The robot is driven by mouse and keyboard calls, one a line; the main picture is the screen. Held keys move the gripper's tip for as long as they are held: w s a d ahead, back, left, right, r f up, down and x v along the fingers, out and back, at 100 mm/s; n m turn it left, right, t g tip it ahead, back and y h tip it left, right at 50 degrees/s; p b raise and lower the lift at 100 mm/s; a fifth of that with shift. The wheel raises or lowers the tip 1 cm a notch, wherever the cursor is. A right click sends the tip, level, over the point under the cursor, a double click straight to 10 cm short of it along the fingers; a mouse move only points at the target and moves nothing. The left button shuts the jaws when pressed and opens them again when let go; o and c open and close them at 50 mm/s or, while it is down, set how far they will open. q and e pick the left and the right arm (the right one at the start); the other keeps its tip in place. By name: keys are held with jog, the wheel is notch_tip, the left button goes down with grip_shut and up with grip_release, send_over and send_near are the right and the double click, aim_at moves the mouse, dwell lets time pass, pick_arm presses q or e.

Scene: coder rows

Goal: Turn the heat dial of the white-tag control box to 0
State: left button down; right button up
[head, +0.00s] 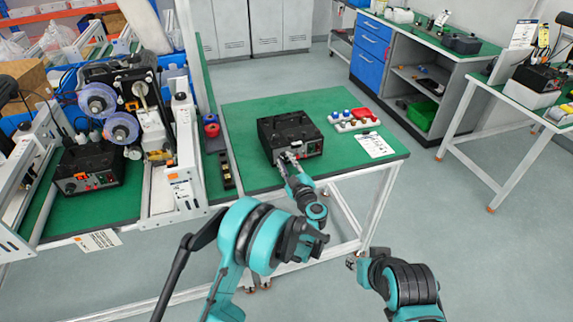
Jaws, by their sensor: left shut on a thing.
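A black control box (290,132) stands on the green table top in the middle of the head view. Its front panel faces me, and a small light patch shows on its front, too small to read as a tag. My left gripper (287,158) is at the left part of this front panel, shut on the heat dial. The fingers hide the dial, so its setting cannot be read. My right gripper (352,262) is low in front of the table, apart from everything; its fingers are too small to judge.
A second black control box (88,168) with an orange tag sits on the left bench beside a reel machine (125,110). Another black box (538,78) is at far right. A red tray (366,115) and a white sheet (375,145) lie right of the middle box.

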pick_arm(q)
jog(key=n, duration=0.3)
jog(key=shift+n, duration=0.4)
jog(key=n, duration=0.3)
jog(key=shift+b, duration=0.3)
jog(key=n, duration=0.4)
jog(key=shift+r+n, duration=0.1)
jog(key=shift+n, duration=1.7)
jog(key=c, duration=1.3)
grip_release()
jog(key=shift+o, duration=0.2)
